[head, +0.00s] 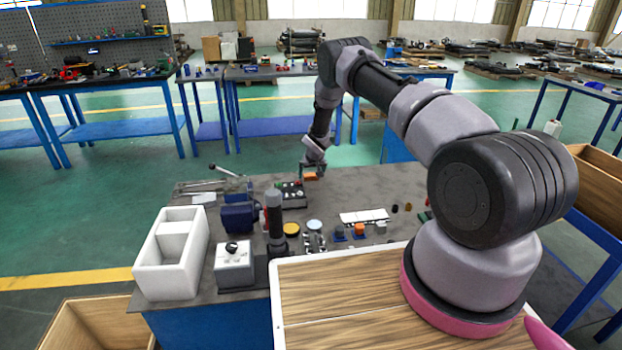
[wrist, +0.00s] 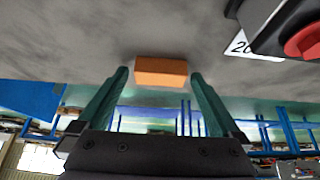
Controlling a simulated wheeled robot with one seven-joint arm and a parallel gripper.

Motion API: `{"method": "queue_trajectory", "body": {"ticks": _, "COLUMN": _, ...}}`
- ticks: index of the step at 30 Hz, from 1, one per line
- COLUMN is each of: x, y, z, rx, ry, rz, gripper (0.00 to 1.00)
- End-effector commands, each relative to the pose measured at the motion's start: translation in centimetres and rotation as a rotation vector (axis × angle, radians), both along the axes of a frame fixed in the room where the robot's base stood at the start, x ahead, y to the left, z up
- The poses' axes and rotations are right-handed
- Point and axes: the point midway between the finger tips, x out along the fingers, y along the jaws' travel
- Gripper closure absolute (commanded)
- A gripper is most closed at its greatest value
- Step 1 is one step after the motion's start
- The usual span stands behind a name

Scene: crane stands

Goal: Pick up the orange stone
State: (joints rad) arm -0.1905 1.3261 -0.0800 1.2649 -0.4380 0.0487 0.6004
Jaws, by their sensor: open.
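The orange stone (head: 311,177) is a small rectangular block near the far edge of the grey workbench. In the wrist view the orange stone (wrist: 160,72) shows between and just beyond my fingertips, with its long side across the picture. My gripper (head: 310,169) is at the stone, and in the wrist view my gripper (wrist: 159,76) is open with one dark green finger at each side. A gap shows between each finger and the stone. I cannot tell how far the fingertips are from it in depth.
A dark control box (head: 292,195) stands close by; its red button (wrist: 303,42) shows in the wrist view. A blue vise (head: 238,217), a dark upright post (head: 275,215) and a white bin (head: 172,255) are nearer. Bench right of my gripper is clear.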

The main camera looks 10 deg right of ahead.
Motion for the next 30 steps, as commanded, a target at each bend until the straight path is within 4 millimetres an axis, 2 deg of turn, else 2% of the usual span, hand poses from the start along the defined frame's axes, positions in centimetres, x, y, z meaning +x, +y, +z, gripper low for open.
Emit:
{"method": "queue_trajectory", "body": {"ticks": 2, "x": 0.0, "y": 0.0, "z": 0.0, "rx": 0.000, "ry": 0.000, "rz": 0.000, "gripper": 0.00}}
{"method": "queue_trajectory", "body": {"ticks": 6, "x": 0.0, "y": 0.0, "z": 0.0, "rx": 0.000, "ry": 0.000, "rz": 0.000, "gripper": 0.54}}
{"method": "queue_trajectory", "body": {"ticks": 8, "x": 0.0, "y": 0.0, "z": 0.0, "rx": 0.000, "ry": 0.000, "rz": 0.000, "gripper": 0.77}}
{"method": "queue_trajectory", "body": {"ticks": 9, "x": 0.0, "y": 0.0, "z": 0.0, "rx": 0.000, "ry": 0.000, "rz": 0.000, "gripper": 0.81}}
{"method": "queue_trajectory", "body": {"ticks": 17, "x": 0.0, "y": 0.0, "z": 0.5, "rx": 0.000, "ry": -0.001, "rz": 0.000, "gripper": 0.82}}
{"method": "queue_trajectory", "body": {"ticks": 20, "x": 0.1, "y": 0.0, "z": 1.9, "rx": 0.001, "ry": -0.003, "rz": 0.000, "gripper": 0.82}}
{"method": "queue_trajectory", "body": {"ticks": 30, "x": 0.0, "y": 0.0, "z": 8.4, "rx": 0.000, "ry": -0.001, "rz": -0.001, "gripper": 0.82}}
